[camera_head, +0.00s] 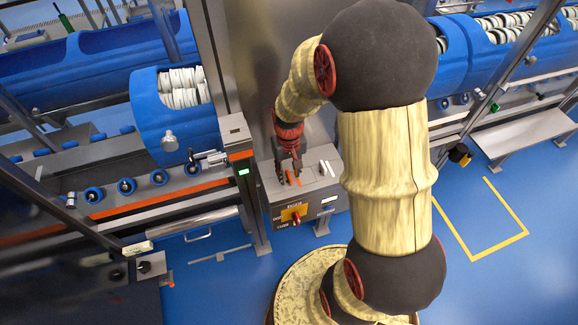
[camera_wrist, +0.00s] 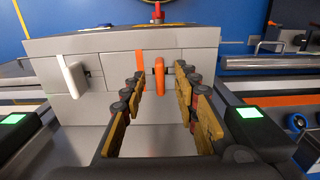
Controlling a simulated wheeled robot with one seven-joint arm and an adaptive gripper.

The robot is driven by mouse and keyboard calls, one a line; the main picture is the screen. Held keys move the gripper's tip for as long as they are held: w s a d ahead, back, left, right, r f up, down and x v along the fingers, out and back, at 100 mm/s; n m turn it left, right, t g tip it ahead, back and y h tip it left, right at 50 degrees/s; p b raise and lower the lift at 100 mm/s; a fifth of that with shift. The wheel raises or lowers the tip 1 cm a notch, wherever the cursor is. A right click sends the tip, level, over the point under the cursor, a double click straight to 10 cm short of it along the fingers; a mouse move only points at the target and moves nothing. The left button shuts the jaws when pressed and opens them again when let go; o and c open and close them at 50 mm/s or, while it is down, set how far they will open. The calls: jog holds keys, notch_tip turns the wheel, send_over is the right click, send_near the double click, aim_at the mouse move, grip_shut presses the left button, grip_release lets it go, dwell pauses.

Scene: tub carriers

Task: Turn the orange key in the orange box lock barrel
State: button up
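The orange key (camera_wrist: 160,77) is an upright orange tab on the grey lock box (camera_wrist: 200,60) in the wrist view. A flat orange strip (camera_wrist: 138,62) is just left of it, partly behind my left finger. The lock barrel itself cannot be made out. My gripper (camera_wrist: 161,82) is open, its two fingers on either side of the key, with a visible gap to it on each side. Whether the fingertips reach past the key is unclear. In the head view my gripper (camera_head: 289,172) is over the top of the grey box (camera_head: 277,194), and partly hides the orange parts.
A red knob on a yellow plate (camera_head: 294,213) is on the box's front. A metal post (camera_head: 243,170) stands close left of the box. Blue tubs (camera_head: 173,125) stand behind.

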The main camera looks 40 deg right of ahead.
jog(key=shift+f, duration=0.8)
jog(key=shift+c, duration=1.2)
grip_shut()
jog(key=m, duration=0.4)
jog(key=shift+p, duration=0.35)
jog(key=shift+m, duration=0.3)
